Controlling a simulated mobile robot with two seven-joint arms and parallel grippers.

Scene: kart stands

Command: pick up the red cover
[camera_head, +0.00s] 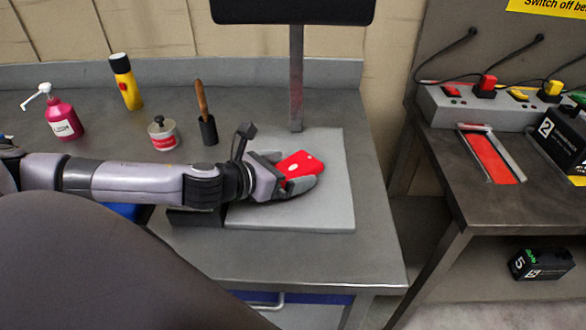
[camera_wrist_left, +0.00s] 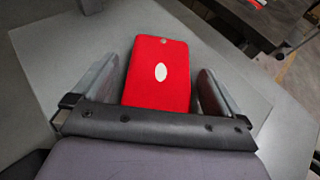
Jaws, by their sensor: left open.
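The red cover (camera_head: 301,164) is a flat red piece with a white oval, at the grey board (camera_head: 335,195) on the workbench. In the left wrist view the red cover (camera_wrist_left: 158,75) lies between the two fingers of my left gripper (camera_wrist_left: 163,88), with a visible gap on each side. My left gripper (camera_head: 290,174) is open around the cover in the head view, and its fingers hide part of the cover's edges. I cannot tell how high the fingers are above the board. My right gripper is not in view.
A post (camera_head: 296,85) rises behind the board, carrying a dark panel (camera_head: 290,8). A pink pump bottle (camera_head: 64,118), yellow bottle (camera_head: 126,82), white tin (camera_head: 162,133) and brush (camera_head: 205,115) stand at the back left. A second bench (camera_head: 480,205) with a charging strip is at the right.

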